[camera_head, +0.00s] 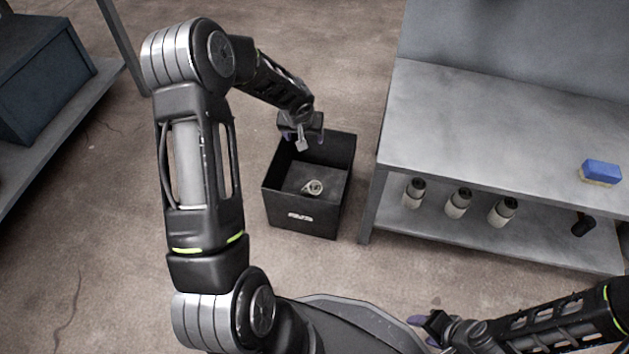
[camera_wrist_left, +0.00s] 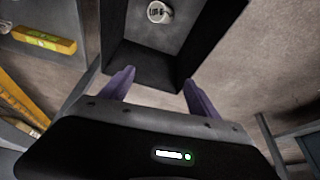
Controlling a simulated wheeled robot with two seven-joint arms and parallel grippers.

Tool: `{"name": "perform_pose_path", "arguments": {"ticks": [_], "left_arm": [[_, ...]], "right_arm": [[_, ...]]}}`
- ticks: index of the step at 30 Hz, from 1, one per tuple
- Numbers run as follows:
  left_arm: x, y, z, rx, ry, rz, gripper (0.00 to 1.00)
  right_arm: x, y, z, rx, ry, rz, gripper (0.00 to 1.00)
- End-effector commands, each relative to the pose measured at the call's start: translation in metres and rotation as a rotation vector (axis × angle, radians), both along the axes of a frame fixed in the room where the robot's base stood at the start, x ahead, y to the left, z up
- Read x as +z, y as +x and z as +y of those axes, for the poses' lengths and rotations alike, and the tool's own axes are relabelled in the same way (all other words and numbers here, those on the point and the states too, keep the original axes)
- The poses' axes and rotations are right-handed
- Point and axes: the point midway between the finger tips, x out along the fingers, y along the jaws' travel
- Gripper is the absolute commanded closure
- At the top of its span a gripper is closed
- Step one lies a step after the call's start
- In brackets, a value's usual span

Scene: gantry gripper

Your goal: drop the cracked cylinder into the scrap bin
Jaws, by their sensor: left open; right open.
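The scrap bin (camera_head: 305,217) is a black open-topped box on the floor with a small white label on its front. A small pale metallic cylinder (camera_head: 313,187) lies on its bottom; no crack can be made out at this size. The cylinder also shows in the left wrist view (camera_wrist_left: 159,11), inside the dark bin (camera_wrist_left: 140,58). My left gripper (camera_wrist_left: 158,77) is open and empty above the bin's rim, its purple fingers spread apart and clear of the cylinder. My right gripper (camera_head: 425,321) is open, low at the bottom of the head view, away from the bin.
A grey workbench (camera_head: 470,120) stands right of the bin, with a blue-and-yellow brush-like block (camera_head: 601,172) on top. Several pale bottles with dark caps, such as one (camera_head: 458,203), stand on its lower shelf. A dark blue box (camera_head: 40,75) sits on a left shelf. Floor around the bin is clear.

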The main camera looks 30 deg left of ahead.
Motion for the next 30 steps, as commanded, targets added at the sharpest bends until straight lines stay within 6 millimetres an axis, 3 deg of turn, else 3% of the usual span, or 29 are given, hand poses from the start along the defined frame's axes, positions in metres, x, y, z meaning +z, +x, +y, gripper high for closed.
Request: {"name": "perform_pose_path", "arguments": {"ticks": [3, 8, 30], "left_arm": [[0.023, -0.006, -0.004, -0.002, 0.001, -0.003, 0.3], [0.036, -0.012, -0.006, -0.001, 0.001, -0.002, 0.3], [0.037, -0.013, -0.007, -0.001, 0.0, -0.001, 0.3]], "right_arm": [[0.011, -0.001, 0.0, 0.001, 0.001, 0.003, 0.48], [0.015, -0.002, 0.0, 0.003, 0.001, 0.005, 0.48], [0.015, -0.003, 0.0, 0.004, 0.001, 0.007, 0.48]]}}
